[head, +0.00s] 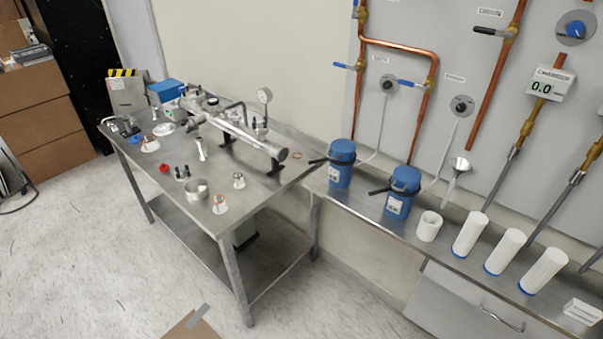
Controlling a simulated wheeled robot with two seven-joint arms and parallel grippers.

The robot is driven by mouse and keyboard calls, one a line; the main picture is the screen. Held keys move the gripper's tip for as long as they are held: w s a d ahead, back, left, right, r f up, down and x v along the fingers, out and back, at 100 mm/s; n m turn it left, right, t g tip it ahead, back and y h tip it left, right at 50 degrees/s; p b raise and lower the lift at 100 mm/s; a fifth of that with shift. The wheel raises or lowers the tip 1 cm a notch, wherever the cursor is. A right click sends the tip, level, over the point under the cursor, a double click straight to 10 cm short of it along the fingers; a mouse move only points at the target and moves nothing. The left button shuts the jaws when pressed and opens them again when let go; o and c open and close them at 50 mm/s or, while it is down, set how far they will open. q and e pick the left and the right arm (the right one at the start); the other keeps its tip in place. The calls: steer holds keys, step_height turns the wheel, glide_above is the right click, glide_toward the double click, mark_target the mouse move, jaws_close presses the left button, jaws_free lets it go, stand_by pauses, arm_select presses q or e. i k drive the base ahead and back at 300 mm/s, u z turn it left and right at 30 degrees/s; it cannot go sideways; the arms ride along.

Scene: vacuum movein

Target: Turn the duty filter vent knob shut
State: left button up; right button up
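Two blue filter housings stand on the steel shelf along the wall, the left one (341,165) and the right one (403,193), each with a black handle-like bar. A pale tube runs down from each knob toward the housing below. The small labels by them (381,59) (455,78) are too small to read, so I cannot tell which is the duty filter or how each knob is turned. Neither of my grippers is in view.
Copper pipes with blue-handled valves (349,66) run up the panel (470,55). A gauge reads 0.0 (541,86). White cylinders (470,234) stand on the shelf's right. A steel table (270,210) with vacuum parts stands left. Floor (80,250) at left front is mostly clear.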

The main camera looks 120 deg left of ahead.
mark_target(387, 85)
steer(key=u, duration=3.45)
